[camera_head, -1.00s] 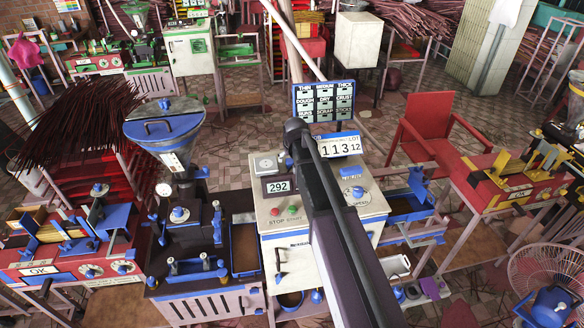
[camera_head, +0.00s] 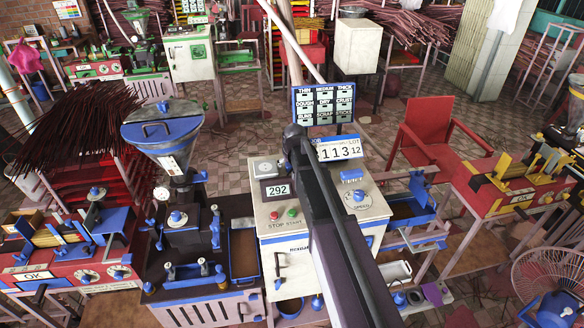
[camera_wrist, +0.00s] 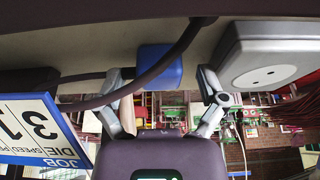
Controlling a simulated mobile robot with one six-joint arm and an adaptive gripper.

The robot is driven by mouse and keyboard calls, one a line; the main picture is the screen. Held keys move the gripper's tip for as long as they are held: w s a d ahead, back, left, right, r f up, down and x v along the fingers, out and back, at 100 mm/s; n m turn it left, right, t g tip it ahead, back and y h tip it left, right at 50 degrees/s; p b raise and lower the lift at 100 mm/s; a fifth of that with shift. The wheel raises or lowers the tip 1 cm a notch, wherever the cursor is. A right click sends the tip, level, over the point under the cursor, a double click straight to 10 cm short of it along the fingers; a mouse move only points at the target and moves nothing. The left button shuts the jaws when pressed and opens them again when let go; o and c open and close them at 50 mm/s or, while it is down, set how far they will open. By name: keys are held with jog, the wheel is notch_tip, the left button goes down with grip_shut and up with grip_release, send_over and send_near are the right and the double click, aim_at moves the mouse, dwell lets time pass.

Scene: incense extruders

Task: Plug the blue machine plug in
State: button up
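The blue plug (camera_head: 351,175) lies on the top of the cream machine, right of my arm. In the wrist view, which looks upside down, the blue plug (camera_wrist: 160,68) sits between the two fingertips of my gripper (camera_wrist: 161,85). The fingers are spread, with a gap visible on each side of the plug. The pale socket (camera_head: 265,168) is on the machine's top left. It also shows in the wrist view as a grey-white box with two holes (camera_wrist: 262,62), right of the plug and apart from it. In the head view my arm hides the gripper.
A dark cable (camera_wrist: 150,70) crosses in front of the plug. A number sign (camera_head: 339,148) and a label board (camera_head: 323,102) stand behind the machine top. A funnel machine (camera_head: 165,130) is at left, a red chair (camera_head: 423,135) at right. A fan (camera_head: 548,285) stands at lower right.

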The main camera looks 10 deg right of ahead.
aim_at(290, 164)
jog(key=c, duration=1)
jog(key=shift+c, duration=0.2)
jog(key=shift+r, duration=0.15)
notch_tip(290, 164, up, 10)
jog(key=p, duration=1)
jog(key=shift+d+f, duration=0.25)
jog(key=shift+f, duration=0.15)
dwell(0.5)
